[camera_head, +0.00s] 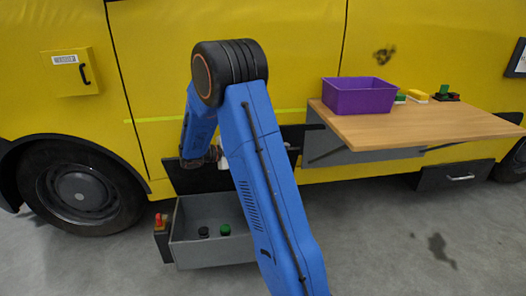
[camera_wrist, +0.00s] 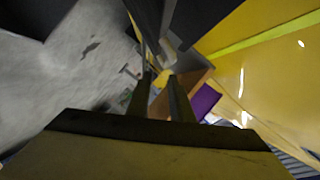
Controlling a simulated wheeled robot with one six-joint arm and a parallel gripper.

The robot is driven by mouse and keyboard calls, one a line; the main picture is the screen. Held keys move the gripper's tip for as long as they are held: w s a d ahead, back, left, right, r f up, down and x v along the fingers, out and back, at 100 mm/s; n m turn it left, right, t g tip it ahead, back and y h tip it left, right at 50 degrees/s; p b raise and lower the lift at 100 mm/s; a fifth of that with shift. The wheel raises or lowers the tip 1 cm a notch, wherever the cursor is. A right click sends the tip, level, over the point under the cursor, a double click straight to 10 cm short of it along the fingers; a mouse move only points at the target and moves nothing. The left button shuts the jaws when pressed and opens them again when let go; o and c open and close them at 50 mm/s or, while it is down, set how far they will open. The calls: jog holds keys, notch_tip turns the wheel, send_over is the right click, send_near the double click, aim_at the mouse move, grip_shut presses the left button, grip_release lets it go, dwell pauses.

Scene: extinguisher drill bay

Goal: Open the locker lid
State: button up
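The locker is a grey open-topped box (camera_head: 213,250) low against the yellow vehicle. Its dark lid (camera_head: 185,180) stands raised at the back edge of the box, partly covered by my arm. A black object (camera_head: 204,232) and a green object (camera_head: 225,230) lie inside. A red-topped part (camera_head: 159,224) is at the box's left side. My gripper is mostly hidden behind my blue arm in the head view, close to the lid. In the wrist view my gripper (camera_wrist: 161,78) shows two fingers with a gap between them. Whether a finger touches the lid is unclear.
A wooden shelf (camera_head: 420,123) juts out to the right, bearing a purple bin (camera_head: 358,96) and several small items. A dark drawer (camera_head: 455,175) is below it. A wheel (camera_head: 83,190) is at left. The grey floor (camera_head: 400,250) is clear at right.

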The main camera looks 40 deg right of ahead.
jog(key=v, duration=0.7)
jog(key=shift+a, duration=0.3)
jog(key=shift+w, duration=0.1)
